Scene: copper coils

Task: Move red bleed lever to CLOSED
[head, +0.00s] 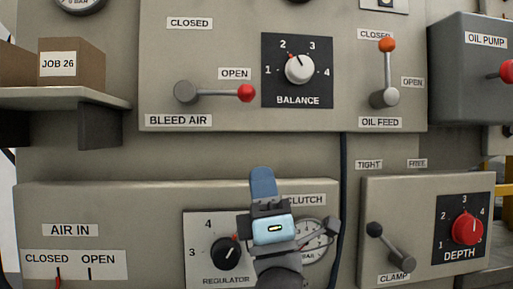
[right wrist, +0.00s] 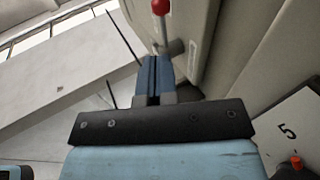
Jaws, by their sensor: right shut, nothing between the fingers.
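The bleed air lever (head: 215,93) has a grey hub and a red ball knob, and it points right, level, at the OPEN label (head: 235,73). Its CLOSED label (head: 189,23) is above the hub. In the right wrist view the red knob (right wrist: 161,6) is at the top edge, beyond the fingertips. My right gripper (head: 262,172) is below and slightly right of the knob in the head view, apart from it. Its blue fingers (right wrist: 152,62) are together and empty. My left gripper is not in view.
The balance dial (head: 299,70) is right of the lever, and the orange-knobbed oil feed lever (head: 388,72) stands upright farther right. A shelf (head: 75,97) with a JOB 26 box (head: 75,62) is at left. My right gripper partly covers the regulator and clutch area.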

